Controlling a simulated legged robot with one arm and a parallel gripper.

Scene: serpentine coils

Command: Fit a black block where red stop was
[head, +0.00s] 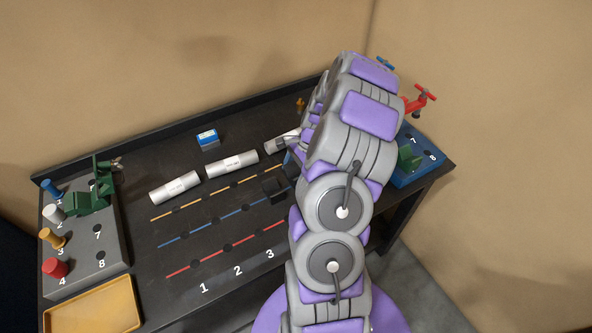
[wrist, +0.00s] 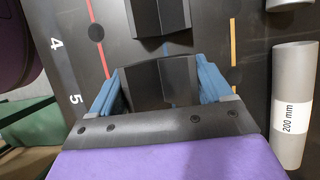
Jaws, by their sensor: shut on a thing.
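My gripper (wrist: 161,90) has blue fingers on both sides of a black block (wrist: 150,78) and is shut on it. A second black block (wrist: 158,14) with a grooved face stands just ahead on the blue line. In the head view a black block (head: 274,188) shows beside my arm, near the blue line's right end. My arm hides most of the gripper there. A red knob (head: 55,268) sits at place 4 of the grey panel on the left. I cannot tell whether the held block touches the table.
A tube marked 200 mm (wrist: 293,110) lies right of my gripper. White tubes (head: 232,163) and a blue box (head: 207,139) lie farther back. A yellow tray (head: 93,306) is at front left. A blue panel (head: 428,158) with a red valve (head: 418,101) stands at right.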

